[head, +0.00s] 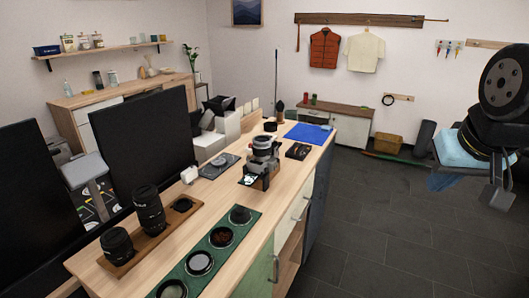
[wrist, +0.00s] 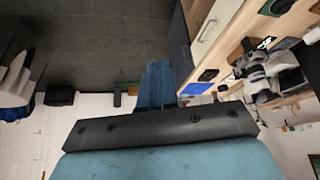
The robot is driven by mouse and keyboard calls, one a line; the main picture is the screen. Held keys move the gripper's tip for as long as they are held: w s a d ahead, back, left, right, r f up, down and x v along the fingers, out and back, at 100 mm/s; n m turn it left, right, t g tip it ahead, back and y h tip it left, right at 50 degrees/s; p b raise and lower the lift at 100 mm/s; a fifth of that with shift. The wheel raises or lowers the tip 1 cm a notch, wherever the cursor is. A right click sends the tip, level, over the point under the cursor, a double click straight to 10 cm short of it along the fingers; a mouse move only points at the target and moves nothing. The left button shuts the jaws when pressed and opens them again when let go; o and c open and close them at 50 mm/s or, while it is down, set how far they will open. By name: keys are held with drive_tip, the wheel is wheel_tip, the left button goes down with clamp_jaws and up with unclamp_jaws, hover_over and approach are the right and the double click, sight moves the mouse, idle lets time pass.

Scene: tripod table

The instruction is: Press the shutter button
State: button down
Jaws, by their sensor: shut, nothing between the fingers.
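A silver and black camera (head: 264,148) stands on the long wooden worktop (head: 212,192), near its right edge in the head view. Its shutter button is too small to make out. My gripper (head: 441,181) is at the far right of the head view, over the floor and well apart from the camera and worktop. In the wrist view, my gripper's blue fingers (wrist: 157,84) are together with nothing between them. The worktop lies at the upper right of that view.
A green tray (head: 238,234) of round lenses and a wooden tray (head: 158,232) with upright lenses stand at the worktop's front. Two dark monitors (head: 140,135) stand along its left side. A blue mat (head: 308,133) lies behind the camera. The floor (head: 380,220) right of the worktop is open.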

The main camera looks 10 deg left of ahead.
drive_tip(key=shift+a, duration=0.2)
drive_tip(key=w+a+f+n+t+y, duration=0.1)
drive_tip(key=w+a+f+n+t, duration=0.15)
drive_tip(key=w, duration=0.75)
drive_tip(key=w+a+f+n+t, duration=0.1)
drive_tip(key=w+a+n, duration=0.15)
drive_tip(key=w, duration=0.75)
drive_tip(key=w+a+f+n+t+y, duration=0.1)
drive_tip(key=w+a+f+n+t, duration=0.15)
drive_tip(key=w, duration=0.75)
drive_tip(key=w+a+f+n+t+y, duration=0.2)
drive_tip(key=w+a+f, duration=0.3)
drive_tip(key=f, duration=0.3)
drive_tip(key=w+a+f+n+t+y, duration=0.3)
drive_tip(key=w+a+f+n, duration=0.2)
drive_tip(key=w+a+f, duration=0.1)
wheel_tip(320, 180, down, 2)
drive_tip(key=shift+w+a+t+y, duration=0.3)
drive_tip(key=shift+w, duration=0.3)
